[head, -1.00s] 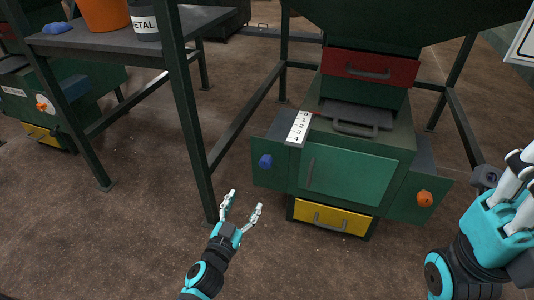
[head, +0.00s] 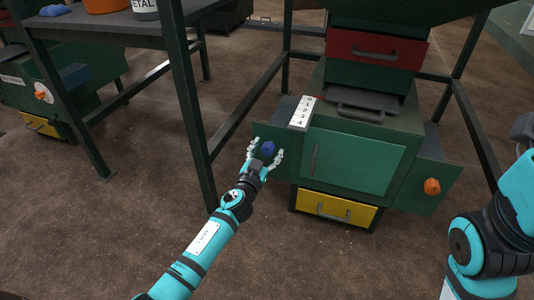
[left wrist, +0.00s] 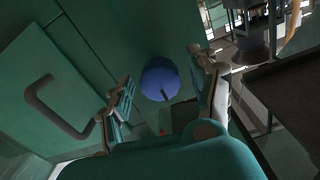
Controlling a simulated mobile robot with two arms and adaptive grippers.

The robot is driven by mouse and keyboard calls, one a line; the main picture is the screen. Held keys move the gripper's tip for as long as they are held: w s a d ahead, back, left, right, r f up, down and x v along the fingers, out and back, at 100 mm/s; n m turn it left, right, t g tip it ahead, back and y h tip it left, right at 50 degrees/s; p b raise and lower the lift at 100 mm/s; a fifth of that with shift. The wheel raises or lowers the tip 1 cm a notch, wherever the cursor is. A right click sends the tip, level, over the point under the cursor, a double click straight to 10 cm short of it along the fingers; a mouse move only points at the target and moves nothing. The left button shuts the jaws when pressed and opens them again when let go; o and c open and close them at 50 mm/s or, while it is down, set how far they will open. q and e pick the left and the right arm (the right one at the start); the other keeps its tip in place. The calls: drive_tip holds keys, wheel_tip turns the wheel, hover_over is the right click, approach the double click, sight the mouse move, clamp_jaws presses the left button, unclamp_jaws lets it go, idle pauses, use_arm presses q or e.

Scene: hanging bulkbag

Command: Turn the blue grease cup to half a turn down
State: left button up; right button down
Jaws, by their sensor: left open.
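The blue grease cup (head: 268,148) sits on the left side panel of the green machine. It also shows in the left wrist view as a round blue knob (left wrist: 159,79) with a dark slot or line at its lower edge. My left gripper (head: 266,155) is open in front of the cup, with one finger on each side. In the left wrist view the fingers (left wrist: 165,85) stand apart from the cup, with gaps on both sides. My right arm shows at the right edge of the head view, but its gripper is outside the picture.
An orange knob (head: 432,186) is on the machine's right panel. A yellow drawer (head: 338,209) and a red drawer (head: 375,47) have handles. A white scale numbered 0 to 4 (head: 302,113) lies on top. A dark table leg (head: 190,100) stands close left of my left arm.

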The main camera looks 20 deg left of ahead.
use_arm(q)
drive_tip(key=shift+w, duration=0.15)
drive_tip(key=c, duration=1.2)
drive_tip(key=shift+o, duration=0.2)
